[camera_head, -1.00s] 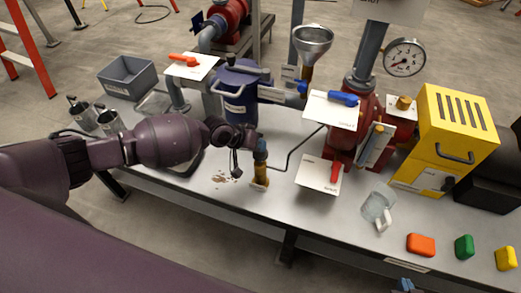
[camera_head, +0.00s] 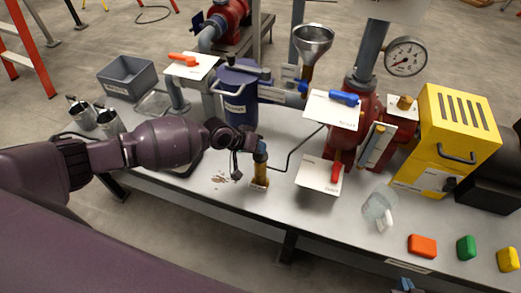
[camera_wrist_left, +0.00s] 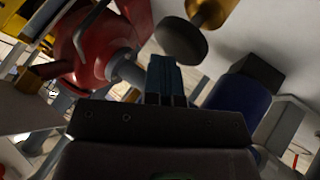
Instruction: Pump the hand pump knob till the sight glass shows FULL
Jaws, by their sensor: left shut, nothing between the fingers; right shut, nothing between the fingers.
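A short brass post (camera_head: 260,178), which looks like the hand pump, stands upright near the bench's front edge. My left gripper (camera_head: 260,153) is shut and empty, its blue fingers pointing down at the top of the post, which they hide; I cannot tell whether they touch. In the left wrist view the shut blue fingers (camera_wrist_left: 166,75) are beside a dark round knob (camera_wrist_left: 181,40). A narrow brass-edged gauge strip (camera_head: 377,145), perhaps the sight glass, is on the red vessel (camera_head: 350,135); its level is unreadable. My right gripper (camera_head: 405,286) shows only as blue tips at the bottom edge.
A clear mug (camera_head: 378,205) and orange (camera_head: 421,245), green (camera_head: 465,247) and yellow (camera_head: 507,258) blocks are on the bench at right. A blue canister (camera_head: 238,95) stands behind my left gripper. A yellow box (camera_head: 445,130) stands at right.

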